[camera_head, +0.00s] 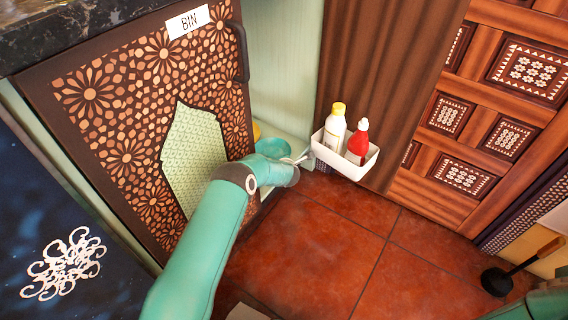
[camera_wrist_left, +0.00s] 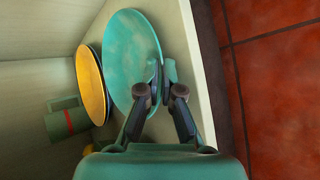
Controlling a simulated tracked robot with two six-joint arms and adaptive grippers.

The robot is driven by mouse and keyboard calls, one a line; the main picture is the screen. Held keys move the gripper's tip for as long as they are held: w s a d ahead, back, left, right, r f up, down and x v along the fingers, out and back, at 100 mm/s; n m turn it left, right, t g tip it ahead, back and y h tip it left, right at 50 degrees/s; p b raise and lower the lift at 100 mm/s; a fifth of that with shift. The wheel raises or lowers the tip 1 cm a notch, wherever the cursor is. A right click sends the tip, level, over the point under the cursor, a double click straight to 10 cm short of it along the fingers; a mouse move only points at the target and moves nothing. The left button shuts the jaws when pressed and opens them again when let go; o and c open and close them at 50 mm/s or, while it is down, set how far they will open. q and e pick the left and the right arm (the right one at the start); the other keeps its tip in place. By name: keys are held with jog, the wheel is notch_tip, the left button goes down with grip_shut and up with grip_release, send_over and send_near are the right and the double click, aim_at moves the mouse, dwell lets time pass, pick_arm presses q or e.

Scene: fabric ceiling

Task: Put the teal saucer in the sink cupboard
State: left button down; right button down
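The teal saucer (camera_head: 272,147) is at the mouth of the open sink cupboard (camera_head: 285,80), over its pale floor near the front edge. In the left wrist view the saucer (camera_wrist_left: 130,58) fills the upper middle. My left gripper (camera_wrist_left: 163,75) has its fingers close together at the saucer's right-hand rim and appears shut on it. In the head view this gripper (camera_head: 303,158) reaches in past the patterned door. Whether the saucer touches the cupboard floor cannot be told. My right gripper is out of view.
A yellow plate (camera_wrist_left: 91,85) and green mug (camera_wrist_left: 66,120) with a red stripe are deeper inside. The BIN panel (camera_head: 150,110) borders the opening on the left. A white caddy (camera_head: 345,160) with two bottles hangs on the brown door right. A plunger (camera_head: 497,281) stands on red tiles.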

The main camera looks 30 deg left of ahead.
pick_arm(q)
jog(key=c, duration=1.6)
grip_release()
jog(key=shift+f, duration=0.1)
jog(key=shift+s+d+r, duration=0.1)
jog(key=shift+s+r, duration=0.1)
jog(key=shift+r, duration=0.2)
jog(key=p+v, duration=0.5)
jog(key=v, duration=0.6)
jog(key=shift+s, duration=0.15)
jog(key=shift+r, duration=0.1)
